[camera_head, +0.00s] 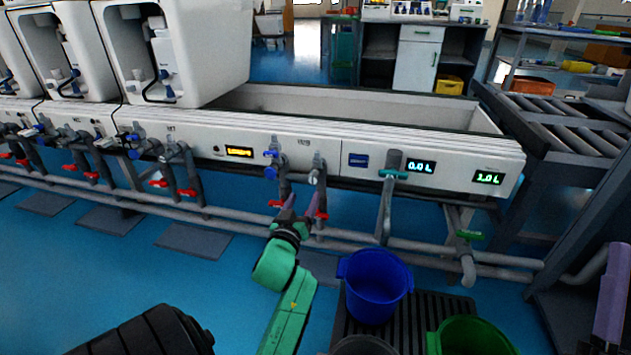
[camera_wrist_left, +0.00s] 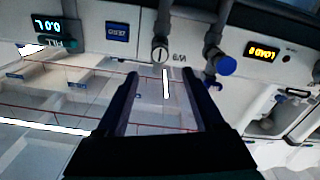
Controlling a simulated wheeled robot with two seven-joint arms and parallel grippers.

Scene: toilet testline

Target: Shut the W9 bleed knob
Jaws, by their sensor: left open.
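The W9 bleed knob (camera_wrist_left: 160,52) is a small round pale knob with a dark slot, on a grey vertical pipe by the inverted W9 label in the left wrist view. In the head view the same fitting (camera_head: 314,178) is small, on the front of the white testline panel. My left gripper (camera_head: 305,205) is below that fitting in the head view. In the left wrist view my left gripper (camera_wrist_left: 161,76) is open and empty. Its fingers point towards the panel, with the knob beyond the gap between their tips. I see no contact. My right gripper is not in view.
A blue-knobbed valve (camera_wrist_left: 226,66) is close beside W9. Several red-handled taps (camera_head: 158,183) line the pipes to the left. A teal-handled pipe (camera_head: 392,174) is to the right. A blue bucket (camera_head: 372,295) and a green bucket (camera_head: 468,338) stand below, right of my arm.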

